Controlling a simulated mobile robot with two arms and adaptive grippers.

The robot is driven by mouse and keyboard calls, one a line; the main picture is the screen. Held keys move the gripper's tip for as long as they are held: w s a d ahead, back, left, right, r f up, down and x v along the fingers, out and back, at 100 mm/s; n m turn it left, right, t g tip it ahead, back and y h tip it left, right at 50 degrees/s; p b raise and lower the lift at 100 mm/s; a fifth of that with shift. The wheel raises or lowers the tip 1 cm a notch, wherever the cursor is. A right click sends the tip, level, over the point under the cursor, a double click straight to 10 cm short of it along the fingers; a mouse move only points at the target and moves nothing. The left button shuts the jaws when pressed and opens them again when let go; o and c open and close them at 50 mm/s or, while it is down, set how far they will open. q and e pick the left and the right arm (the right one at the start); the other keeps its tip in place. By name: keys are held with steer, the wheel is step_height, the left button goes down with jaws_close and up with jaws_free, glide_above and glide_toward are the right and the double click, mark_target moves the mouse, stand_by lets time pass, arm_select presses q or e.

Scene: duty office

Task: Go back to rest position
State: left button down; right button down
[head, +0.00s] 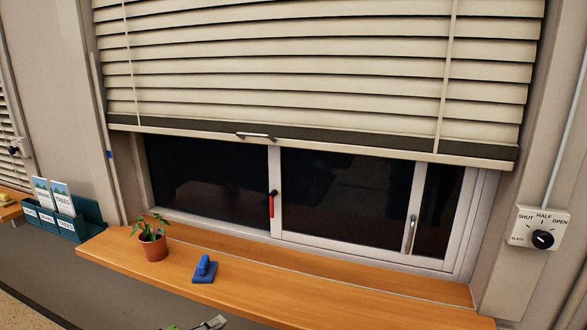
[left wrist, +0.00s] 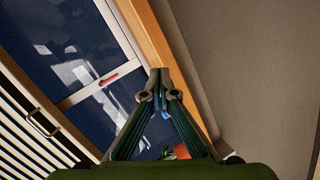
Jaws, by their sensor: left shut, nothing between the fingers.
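My left gripper (left wrist: 160,82) is shut and empty in the left wrist view, its two fingers meeting at the tips. In the head view only a small part of it (head: 212,323) shows at the bottom edge, in front of and below the wooden sill. It touches nothing that I can see. My right gripper is not in view.
A wooden sill (head: 330,278) holds a potted plant (head: 153,247) and a blue object (head: 204,269). Above it are a window with a red handle (head: 271,206) and a partly lowered blind (head: 290,70). A leaflet rack (head: 60,215) and a dial (head: 542,239) flank the window.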

arm_select(q)
steer(key=s+d+f+m+g+y, duration=0.25)
steer(key=s+f+m+g, duration=0.3)
steer(key=s+f, duration=0.85)
steer(key=s+a+f+m+g+y, duration=0.1)
steer(key=s+a+m+g+y, duration=0.15)
steer(key=s, duration=0.65)
steer(key=s+a+m+g+y, duration=0.1)
steer(key=s+a+m, duration=0.15)
steer(key=s, duration=0.65)
step_height(320, 180, down, 28)
steer(key=s+g+b, duration=0.1)
steer(key=s, duration=0.1)
steer(key=s+a+f+g+b, duration=0.1)
steer(key=s+a+f, duration=0.2)
steer(key=s+f, duration=1.4)
steer(key=shift+a+g+y, duration=0.2)
steer(key=shift+g+y, duration=0.1)
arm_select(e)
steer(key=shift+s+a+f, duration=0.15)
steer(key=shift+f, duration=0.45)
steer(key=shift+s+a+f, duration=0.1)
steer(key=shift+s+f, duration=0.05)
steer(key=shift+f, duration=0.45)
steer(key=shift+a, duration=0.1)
